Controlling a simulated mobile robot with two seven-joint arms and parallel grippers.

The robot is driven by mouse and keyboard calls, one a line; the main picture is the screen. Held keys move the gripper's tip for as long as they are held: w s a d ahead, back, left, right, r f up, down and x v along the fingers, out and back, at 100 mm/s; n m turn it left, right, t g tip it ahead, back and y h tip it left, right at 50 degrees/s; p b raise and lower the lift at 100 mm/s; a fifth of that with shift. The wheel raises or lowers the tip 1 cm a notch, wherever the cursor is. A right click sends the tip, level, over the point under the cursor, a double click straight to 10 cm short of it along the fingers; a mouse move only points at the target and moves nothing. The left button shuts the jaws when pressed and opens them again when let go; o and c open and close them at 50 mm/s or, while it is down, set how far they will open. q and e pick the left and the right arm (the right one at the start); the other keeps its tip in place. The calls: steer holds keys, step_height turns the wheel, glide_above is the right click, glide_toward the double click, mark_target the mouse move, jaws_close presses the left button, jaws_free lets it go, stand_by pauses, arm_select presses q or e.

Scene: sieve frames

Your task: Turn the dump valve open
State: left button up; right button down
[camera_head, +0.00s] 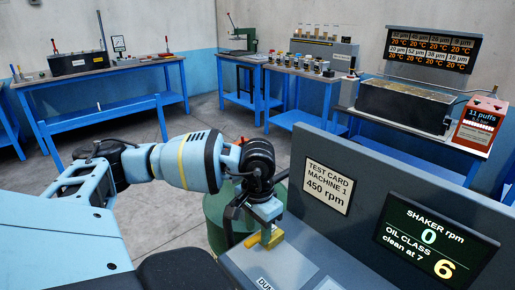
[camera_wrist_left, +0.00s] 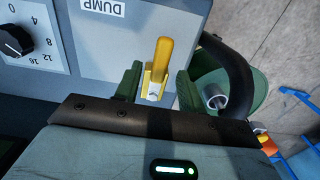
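The dump valve's yellow lever (camera_head: 267,239) sits on the grey machine top beside the "DUMP" label (camera_head: 266,284). In the left wrist view the yellow lever (camera_wrist_left: 161,58) points up the picture, with its pale base low between my fingers. My left gripper (camera_head: 264,219) is over the lever. In the wrist view my left gripper (camera_wrist_left: 159,88) has its two green fingers apart, one on each side of the lever. A gap shows at the right finger; whether the left finger touches is unclear. My right gripper is not in view.
A dial (camera_wrist_left: 14,42) is on the machine near the label. The machine's upright panel holds a test card (camera_head: 328,186) reading 450 rpm and a display (camera_head: 435,240) showing shaker 0 and oil class 6, "clean at 7". A green drum (camera_head: 215,215) stands beside the machine.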

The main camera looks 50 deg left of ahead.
mark_target(257, 235)
arm_select(q)
step_height(257, 235, up, 7)
stand_by(0.3)
stand_by(0.6)
